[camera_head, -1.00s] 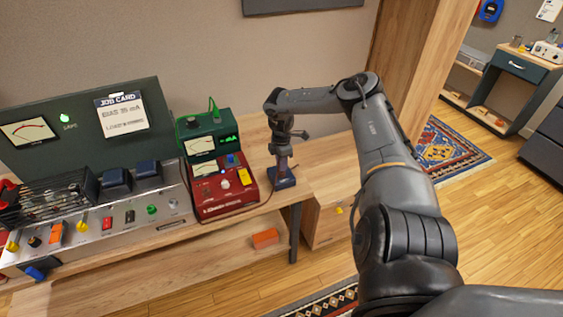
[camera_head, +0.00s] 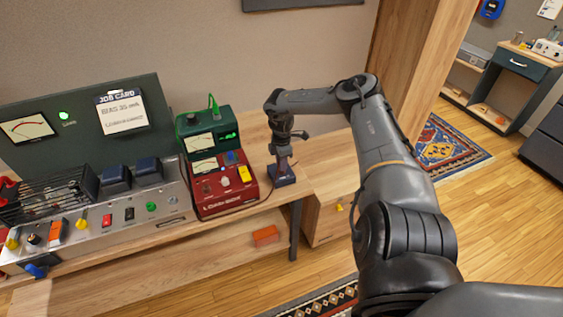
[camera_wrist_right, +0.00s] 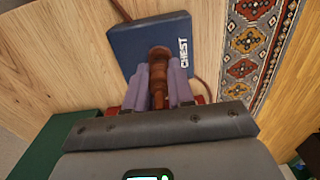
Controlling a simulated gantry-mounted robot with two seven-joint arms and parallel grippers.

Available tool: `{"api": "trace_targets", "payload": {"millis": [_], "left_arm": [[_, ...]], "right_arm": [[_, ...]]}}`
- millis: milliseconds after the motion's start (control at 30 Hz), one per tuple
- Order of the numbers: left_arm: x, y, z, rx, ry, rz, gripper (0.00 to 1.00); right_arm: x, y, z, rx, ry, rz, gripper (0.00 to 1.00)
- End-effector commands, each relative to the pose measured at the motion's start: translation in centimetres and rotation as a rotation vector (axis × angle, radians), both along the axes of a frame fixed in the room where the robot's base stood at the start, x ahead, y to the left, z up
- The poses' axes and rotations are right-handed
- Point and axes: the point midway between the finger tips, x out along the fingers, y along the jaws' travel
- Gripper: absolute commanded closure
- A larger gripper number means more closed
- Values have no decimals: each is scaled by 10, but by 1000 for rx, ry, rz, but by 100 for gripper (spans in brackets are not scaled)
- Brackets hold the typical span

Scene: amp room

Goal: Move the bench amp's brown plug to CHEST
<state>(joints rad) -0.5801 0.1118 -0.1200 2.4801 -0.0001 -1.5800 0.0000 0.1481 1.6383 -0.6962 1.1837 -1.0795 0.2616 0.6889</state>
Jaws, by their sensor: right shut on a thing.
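The brown plug (camera_wrist_right: 158,75) is between the purple finger pads of my right gripper (camera_wrist_right: 158,88) in the right wrist view. The gripper is shut on it. The plug's far end overlaps the dark blue block marked CHEST (camera_wrist_right: 133,42); I cannot tell how deep it sits in it. In the head view the CHEST block (camera_head: 281,179) rests at the right end of the bench, and my right gripper (camera_head: 281,164) points down onto it. My left gripper is not in view.
The red load box (camera_head: 222,198) with a green meter (camera_head: 205,143) on it stands just left of CHEST. The bench amp's metal panel (camera_head: 125,218) is further left. A brown cord runs beside the block. The wooden top (camera_head: 325,165) to the right is clear.

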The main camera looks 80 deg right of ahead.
Motion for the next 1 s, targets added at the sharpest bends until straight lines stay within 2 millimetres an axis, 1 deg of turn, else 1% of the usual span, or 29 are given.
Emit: {"api": "trace_targets", "payload": {"millis": [400, 433, 600, 633, 867, 1000], "left_arm": [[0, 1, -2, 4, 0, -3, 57], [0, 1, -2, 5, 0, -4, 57], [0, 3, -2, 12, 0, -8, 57], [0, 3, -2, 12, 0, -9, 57], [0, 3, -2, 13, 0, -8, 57], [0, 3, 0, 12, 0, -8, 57]], "right_arm": [[0, 0, -6, 0, 0, 0, 100], [0, 0, -6, 0, 0, 0, 76], [0, 0, -6, 0, 0, 0, 50], [0, 0, -6, 0, 0, 0, 47], [0, 0, -6, 0, 0, 0, 47], [0, 0, -1, -1, -1, 0, 47]]}}
